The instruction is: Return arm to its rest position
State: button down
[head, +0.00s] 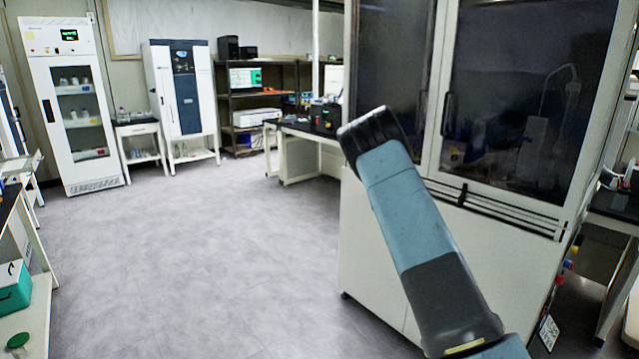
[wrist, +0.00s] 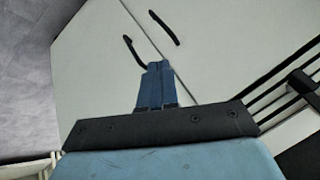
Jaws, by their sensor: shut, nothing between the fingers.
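My arm (head: 405,215) rises from the lower right of the head view, leaning up and to the left in front of the white cabinet. The gripper fingers do not show in the head view. In the wrist view my gripper (wrist: 155,75) points away from the camera, its two blue fingers together with nothing between them. Behind the fingers is a white double-door surface (wrist: 100,60) with two black handles. The fingers overlap one handle in the picture; I cannot tell whether they touch it.
A tall white fume-hood-like cabinet (head: 385,275) with dark glass doors (head: 530,90) stands close on the right. Open grey floor (head: 220,250) lies to the left. A glass-door fridge (head: 45,90) and a blue-and-white cabinet (head: 205,75) stand at the back. A green box (head: 14,290) sits far left.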

jog(key=s+a+r+n+y, duration=0.2)
jog(key=s+a+r+n, duration=0.15)
jog(key=s+r, duration=1.1)
jog(key=s+a+r+n+y, duration=0.3)
jog(key=s+r+n, duration=0.1)
jog(key=s+r, duration=1)
jog(key=s+a+n, duration=0.2)
jog(key=s+n, duration=0.2)
jog(key=s, duration=1.2)
jog(key=s+a+r+n+h, duration=0.1)
jog(key=s+a+n, duration=0.2)
jog(key=s, duration=1.4)
jog(key=shift+n+h, duration=0.3)
jog(key=shift+n, duration=0.15)
jog(key=shift+s+d, duration=0.1)
jog(key=shift+s, duration=0.1)
